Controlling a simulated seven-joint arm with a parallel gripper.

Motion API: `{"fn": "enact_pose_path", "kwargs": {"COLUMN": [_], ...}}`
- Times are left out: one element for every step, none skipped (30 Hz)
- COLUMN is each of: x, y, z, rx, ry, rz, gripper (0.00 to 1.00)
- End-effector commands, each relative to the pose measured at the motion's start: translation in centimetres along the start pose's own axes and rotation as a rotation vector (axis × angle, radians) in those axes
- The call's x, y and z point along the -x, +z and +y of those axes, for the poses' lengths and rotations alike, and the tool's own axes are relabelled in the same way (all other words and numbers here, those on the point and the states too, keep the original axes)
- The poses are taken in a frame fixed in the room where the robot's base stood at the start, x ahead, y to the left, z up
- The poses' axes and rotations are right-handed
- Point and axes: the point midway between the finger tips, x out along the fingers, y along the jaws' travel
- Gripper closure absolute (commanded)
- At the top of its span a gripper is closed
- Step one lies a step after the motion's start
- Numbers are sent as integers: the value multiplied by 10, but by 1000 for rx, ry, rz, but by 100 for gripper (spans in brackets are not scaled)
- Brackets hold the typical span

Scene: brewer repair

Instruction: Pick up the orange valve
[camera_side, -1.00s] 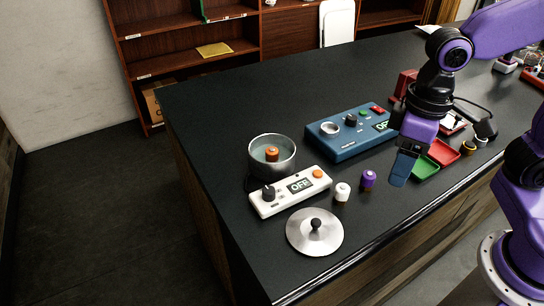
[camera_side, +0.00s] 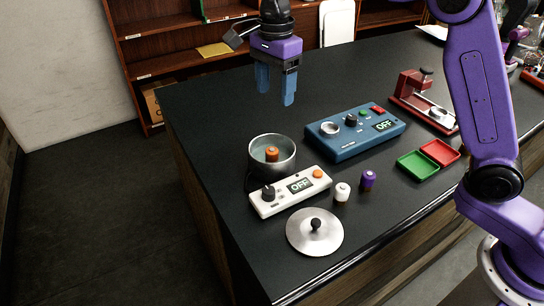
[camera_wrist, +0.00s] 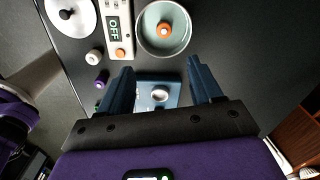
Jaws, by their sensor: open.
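The orange valve (camera_side: 272,153) sits inside the round metal pot (camera_side: 257,167), near its middle. In the wrist view the orange valve (camera_wrist: 164,29) shows from above within the pot (camera_wrist: 143,45), ahead of the fingers. My gripper (camera_side: 276,98) is open and empty, with blue fingers pointing down. It hangs in the air above the table, higher than the pot and apart from it. In the wrist view my gripper (camera_wrist: 158,72) has its two fingers wide apart, with part of the blue box between them, below.
A white control unit (camera_side: 283,205) reading OFF is in front of the pot. A blue box (camera_side: 340,150) stands to the right. A metal lid (camera_side: 300,240), a white cap (camera_side: 342,192) and a purple cap (camera_side: 368,179) lie nearby. Green (camera_side: 418,174) and red trays are at right.

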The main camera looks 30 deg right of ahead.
Motion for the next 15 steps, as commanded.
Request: {"fn": "enact_pose_path", "kwargs": {"x": [0, 0, 0, 0, 0, -1, -3, -5, -9, -14, -18, -26, -31, -37, -44], "y": [-1, -2, -3, -4, -4, -4, -5, -5, -5, -5, -5, -5, -6, -6, -5], "z": [-6, -9, -12, -14, -15, -16, -16, -16, -16, -16, -16, -15, -16, -15, -15], "rx": [-53, -81, -110, -127, -139, -153, -159, -162, -164, -164, -163, -163, -163, -163, -162], "ry": [1, 2, 2, 1, 1, 2, 3, 4, 5, 5, 7, 7, 7, 7, 6], "rz": [0, 1, 1, 0, 1, 1, 1, 2, 2, 2, 2, 2, 2, 3, 2], "gripper": [35, 35, 35, 35, 35, 35, 35, 35, 35, 35, 35, 35, 35, 35, 35]}}
